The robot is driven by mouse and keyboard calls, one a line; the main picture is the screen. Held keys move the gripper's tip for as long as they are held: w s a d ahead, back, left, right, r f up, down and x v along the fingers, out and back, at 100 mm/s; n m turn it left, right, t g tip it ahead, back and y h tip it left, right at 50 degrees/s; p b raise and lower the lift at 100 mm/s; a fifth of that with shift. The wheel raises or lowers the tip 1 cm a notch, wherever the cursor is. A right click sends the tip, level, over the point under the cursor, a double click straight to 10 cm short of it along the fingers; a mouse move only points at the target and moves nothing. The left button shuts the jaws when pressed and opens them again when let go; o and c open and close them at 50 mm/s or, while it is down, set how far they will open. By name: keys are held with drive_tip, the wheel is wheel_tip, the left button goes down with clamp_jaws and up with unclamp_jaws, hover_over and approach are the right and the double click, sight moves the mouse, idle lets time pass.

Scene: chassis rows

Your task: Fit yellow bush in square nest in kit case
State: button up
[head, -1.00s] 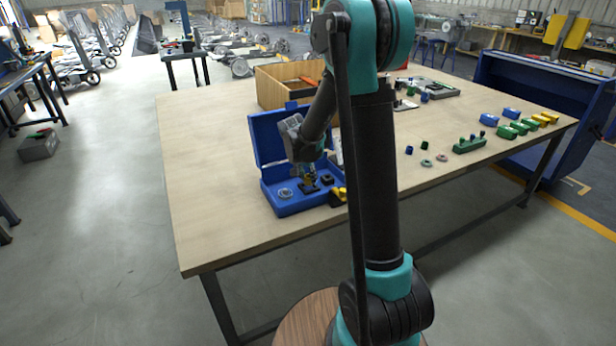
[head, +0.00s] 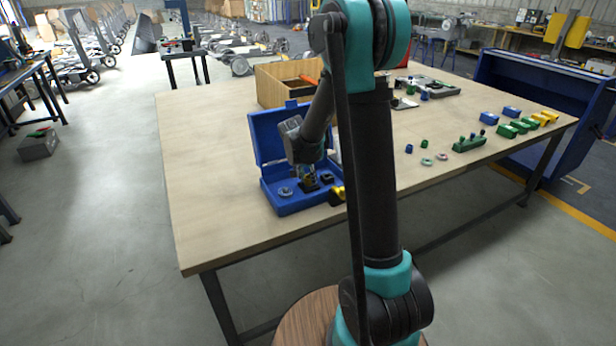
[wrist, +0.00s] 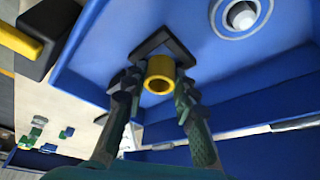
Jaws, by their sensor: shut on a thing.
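The yellow bush (wrist: 160,74) is a short hollow cylinder, held between the fingers of my gripper (wrist: 157,88) in the wrist view. My gripper is shut on it. A dark square nest (wrist: 165,42) on the blue floor of the kit case (wrist: 100,62) lies directly behind the bush. I cannot tell how far the bush is inside it. In the head view the open blue kit case (head: 292,207) stands on the table with my gripper (head: 309,178) down inside it. The bush is too small to make out there.
A round grey ring nest (wrist: 242,15) sits beside the square one. The case's raised lid (head: 268,135) stands behind my gripper. A wooden box (head: 275,85) stands farther back. A black and yellow item (head: 338,195) is at the case's right edge. The table's left part is clear.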

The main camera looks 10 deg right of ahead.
drive_tip(key=shift+s+f, duration=0.1)
drive_tip(key=shift+f, duration=0.55)
drive_tip(key=shift+s+f, duration=0.1)
drive_tip(key=shift+f, duration=0.05)
drive_tip(key=shift+c, duration=1.2)
drive_tip(key=o, duration=1.3)
drive_tip(key=shift+f, duration=0.15)
drive_tip(key=v, duration=1.2)
drive_tip(key=shift+a, duration=0.1)
